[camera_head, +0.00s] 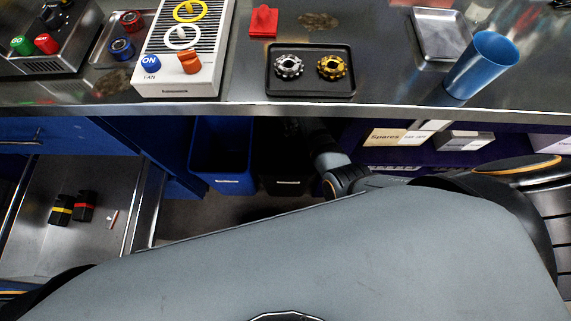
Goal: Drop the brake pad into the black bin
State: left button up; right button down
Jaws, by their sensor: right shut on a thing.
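The black bin (282,182) stands under the bench, to the right of a blue bin, and its inside is dark. My right arm reaches in from the right below the bench edge. My right gripper (294,128) is at the upper part of the black bin's opening, dark against it. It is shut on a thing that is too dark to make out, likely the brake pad. I cannot tell its exact height over the bin. My left gripper is out of view.
The blue bin (222,160) is directly left. An open drawer (85,240) at the left holds several small items. On the bench (225,108) are a black tray (310,92) with two cogs, a red block (263,21) and a blue cup (481,66). Boxes (398,137) sit on the right shelf.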

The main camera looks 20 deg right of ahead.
jog(key=c, duration=1.2)
grip_release()
notch_tip(320, 180, up, 7)
jog(key=shift+r, duration=0.2)
